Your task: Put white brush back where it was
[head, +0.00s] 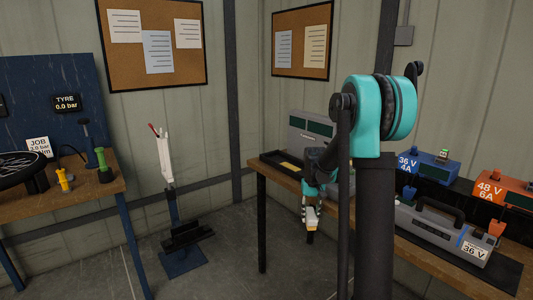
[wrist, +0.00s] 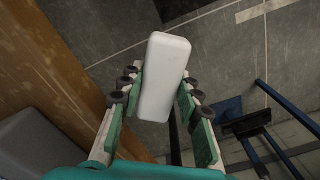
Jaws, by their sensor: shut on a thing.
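The white brush (wrist: 165,75) is between the two fingers of my gripper (wrist: 160,98) in the wrist view, its smooth white body towards the camera. My gripper is shut on it. In the head view my gripper (head: 312,204) points down beside the front edge of the right-hand workbench (head: 258,170). The brush (head: 311,226) hangs below the fingers there, small, with a brownish lower end. In the wrist view the floor lies under the brush, and the wooden bench edge (wrist: 65,75) runs along the left.
A grey case (head: 308,135) and a black tray (head: 282,166) are on the bench behind my arm. Chargers (head: 429,166) and a grey 36 V battery (head: 440,235) stand at right. A blue-based stand (head: 183,262) occupies the floor between this bench and the left workbench (head: 85,205).

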